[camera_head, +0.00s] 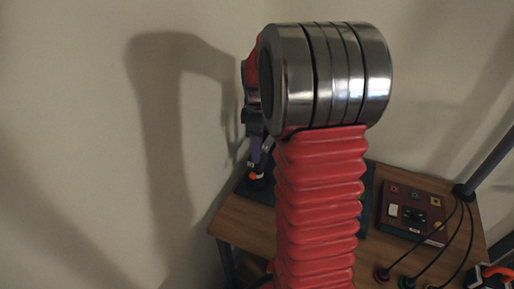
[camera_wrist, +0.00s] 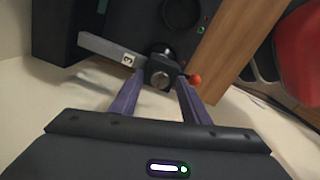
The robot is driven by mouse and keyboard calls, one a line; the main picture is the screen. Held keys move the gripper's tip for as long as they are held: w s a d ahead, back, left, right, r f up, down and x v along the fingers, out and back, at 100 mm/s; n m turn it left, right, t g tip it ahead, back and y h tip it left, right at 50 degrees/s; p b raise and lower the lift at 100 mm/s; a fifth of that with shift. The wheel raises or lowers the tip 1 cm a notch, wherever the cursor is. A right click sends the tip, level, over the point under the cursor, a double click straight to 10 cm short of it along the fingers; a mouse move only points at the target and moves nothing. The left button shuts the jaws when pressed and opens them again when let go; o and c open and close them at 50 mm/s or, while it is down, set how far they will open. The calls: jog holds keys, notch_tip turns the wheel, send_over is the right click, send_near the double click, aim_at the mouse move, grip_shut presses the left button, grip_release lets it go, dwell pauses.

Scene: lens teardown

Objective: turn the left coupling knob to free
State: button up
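In the wrist view, the purple fingers of my gripper (camera_wrist: 161,86) stand apart, one on each side of a small dark block with a round metallic knob (camera_wrist: 161,79). The gripper looks open, with a gap beside the knob; contact at the fingertips is hard to judge. I cannot confirm that this is the left coupling knob. A grey bar (camera_wrist: 107,48) marked "3" runs from the block to the upper left. A small orange-red tip (camera_wrist: 194,79) shows just right of the block. In the head view, my arm hides most of the work area.
A wooden table (camera_head: 240,222) stands in the corner by the pale wall. On its right is a dark red box (camera_head: 412,214) with switches and sockets. Black cables (camera_head: 462,235) run near it, and an orange-and-black object (camera_head: 492,275) lies at the lower right.

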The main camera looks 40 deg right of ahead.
jog(key=shift+r, duration=0.1)
notch_tip(320, 180, up, 14)
jog(key=shift+f, duration=0.25)
dwell(0.5)
dwell(0.5)
jog(key=s+a+m+t, duration=0.2)
jog(key=s+a+m, duration=0.2)
jog(key=s+a, duration=0.4)
jog(key=s+a+f+m+t, duration=0.1)
jog(key=s+a+m+t, duration=0.2)
jog(key=s+a, duration=0.6)
jog(key=a+m, duration=0.2)
jog(key=a, duration=0.4)
jog(key=shift+s+f+t, duration=0.2)
jog(key=shift+s+t, duration=0.1)
